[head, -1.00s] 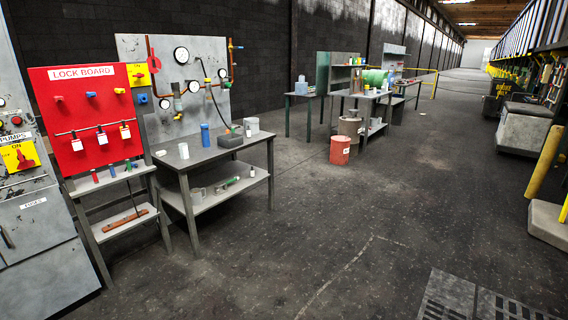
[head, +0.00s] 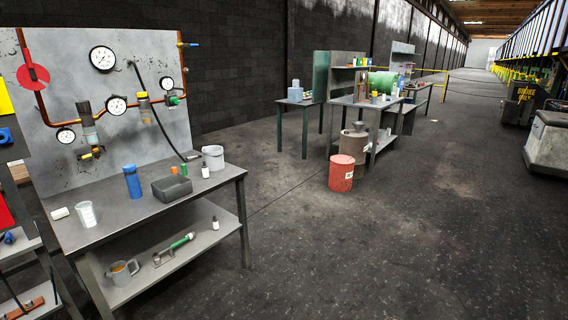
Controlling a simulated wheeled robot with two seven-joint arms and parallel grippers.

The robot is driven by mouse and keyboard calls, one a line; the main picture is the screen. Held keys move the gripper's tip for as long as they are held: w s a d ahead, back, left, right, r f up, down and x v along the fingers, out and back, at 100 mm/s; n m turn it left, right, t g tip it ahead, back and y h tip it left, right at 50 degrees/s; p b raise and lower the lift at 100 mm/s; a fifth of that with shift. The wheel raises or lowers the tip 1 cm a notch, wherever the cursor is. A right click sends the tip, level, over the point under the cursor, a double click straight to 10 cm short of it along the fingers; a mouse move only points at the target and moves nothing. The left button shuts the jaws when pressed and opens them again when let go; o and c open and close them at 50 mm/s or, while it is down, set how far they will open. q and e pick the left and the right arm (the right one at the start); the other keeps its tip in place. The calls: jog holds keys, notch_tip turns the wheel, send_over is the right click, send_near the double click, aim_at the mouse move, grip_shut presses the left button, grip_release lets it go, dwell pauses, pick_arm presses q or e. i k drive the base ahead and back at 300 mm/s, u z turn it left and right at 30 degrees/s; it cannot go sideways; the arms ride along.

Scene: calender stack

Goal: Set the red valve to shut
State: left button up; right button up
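The red valve (head: 33,77) is at the upper left of the grey gauge panel (head: 150,60) in the head view. It has a round red part on the copper pipe and a red handle standing up above it, roughly upright. Copper pipes, several dial gauges and a black hose are on the same panel. The panel stands behind a grey metal bench. Neither of my grippers shows in the head view.
The grey bench (head: 130,196) holds a blue bottle (head: 132,182), a dark tray (head: 172,188), a white cup and a grey pot. A red drum (head: 341,172) stands on the floor beyond. Open floor (head: 400,250) lies to the right.

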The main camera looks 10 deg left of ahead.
aim_at(30, 69)
jog(key=u, duration=0.45)
jog(key=i, duration=2.35)
jog(key=u, duration=0.8)
